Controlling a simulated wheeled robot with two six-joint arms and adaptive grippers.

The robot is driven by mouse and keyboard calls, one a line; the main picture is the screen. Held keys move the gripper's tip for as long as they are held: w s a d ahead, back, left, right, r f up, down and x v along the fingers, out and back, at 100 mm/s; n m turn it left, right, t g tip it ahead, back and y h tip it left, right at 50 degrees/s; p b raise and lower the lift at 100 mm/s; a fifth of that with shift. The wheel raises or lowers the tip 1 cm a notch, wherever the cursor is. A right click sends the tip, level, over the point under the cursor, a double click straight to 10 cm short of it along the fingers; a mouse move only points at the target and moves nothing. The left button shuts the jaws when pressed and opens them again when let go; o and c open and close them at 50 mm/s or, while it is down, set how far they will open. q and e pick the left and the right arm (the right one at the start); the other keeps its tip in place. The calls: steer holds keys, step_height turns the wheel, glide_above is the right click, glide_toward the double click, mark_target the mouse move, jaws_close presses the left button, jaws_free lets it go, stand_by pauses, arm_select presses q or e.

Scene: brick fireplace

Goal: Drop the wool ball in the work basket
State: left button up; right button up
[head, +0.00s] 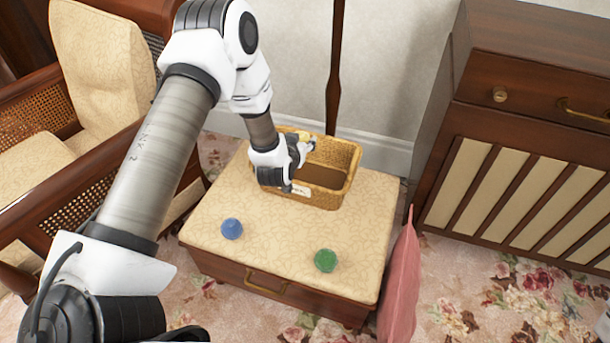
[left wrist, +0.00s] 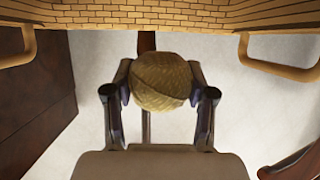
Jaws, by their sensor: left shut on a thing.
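The yellow-brown wool ball (left wrist: 162,80) is between the two fingers of my left gripper (left wrist: 160,97) in the left wrist view. The gripper is shut on it, with a finger against each side. In the head view my left gripper (head: 306,148) is at the left part of the woven work basket (head: 345,157), and my wrist hides part of the basket. The ball is mostly hidden there. The basket's wall and two handles also show along the top of the left wrist view (left wrist: 160,17). Ball height against the rim is unclear.
The basket stands at the back of a cream-topped chest (head: 275,232). A blue ball (head: 231,228) and a green ball (head: 325,260) lie towards its front. A cane armchair (head: 95,75) is at left, a wooden cabinet (head: 530,110) at right, and a pink cushion (head: 400,290) beside the chest.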

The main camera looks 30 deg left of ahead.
arm_select(q)
steer(key=o, duration=1.2)
steer(key=shift+s+r, duration=0.1)
steer(key=v, duration=1.2)
